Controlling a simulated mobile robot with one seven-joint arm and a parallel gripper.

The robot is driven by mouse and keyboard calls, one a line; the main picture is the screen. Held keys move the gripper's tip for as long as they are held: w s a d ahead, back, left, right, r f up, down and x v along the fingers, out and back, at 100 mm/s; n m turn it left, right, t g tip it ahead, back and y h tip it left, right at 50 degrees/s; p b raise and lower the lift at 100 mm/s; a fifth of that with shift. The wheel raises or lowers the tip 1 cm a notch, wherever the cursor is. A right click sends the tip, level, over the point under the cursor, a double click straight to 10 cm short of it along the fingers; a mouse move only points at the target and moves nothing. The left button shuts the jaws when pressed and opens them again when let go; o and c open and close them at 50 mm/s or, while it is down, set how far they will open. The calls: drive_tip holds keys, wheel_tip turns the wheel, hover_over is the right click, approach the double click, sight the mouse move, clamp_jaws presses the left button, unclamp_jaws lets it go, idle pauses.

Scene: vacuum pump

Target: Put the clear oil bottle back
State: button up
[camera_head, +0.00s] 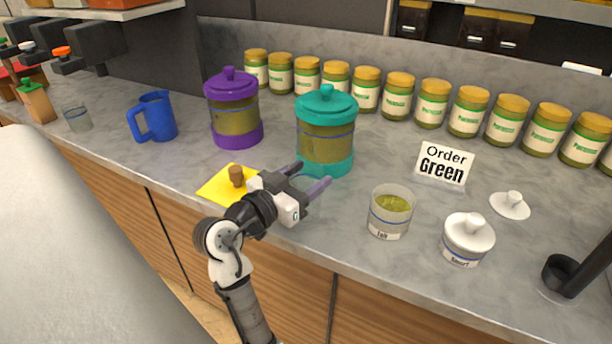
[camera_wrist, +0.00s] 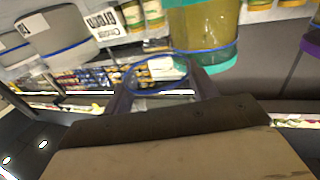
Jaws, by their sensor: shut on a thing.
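My gripper (camera_head: 309,178) is in front of the teal-lidded jar, over the front part of the counter. It is shut on a clear, blue-rimmed vessel (camera_wrist: 158,76), which shows between the fingers in the wrist view. In the head view the fingers hide most of the vessel (camera_head: 302,184), so I cannot tell whether it is the oil bottle or whether it touches the counter. No other clear bottle is plain to see. A small clear glass (camera_head: 77,119) stands at the far left.
The teal-lidded jar (camera_head: 325,135) is close behind my gripper; a purple-lidded jar (camera_head: 233,110) and blue pitcher (camera_head: 153,117) stand left. A brown stopper (camera_head: 236,176) is on a yellow mat (camera_head: 213,188). An open jar (camera_head: 390,212) and white-lidded jar (camera_head: 467,239) stand right.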

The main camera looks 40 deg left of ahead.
drive_tip(key=shift+f, duration=0.15)
drive_tip(key=o, duration=1.2)
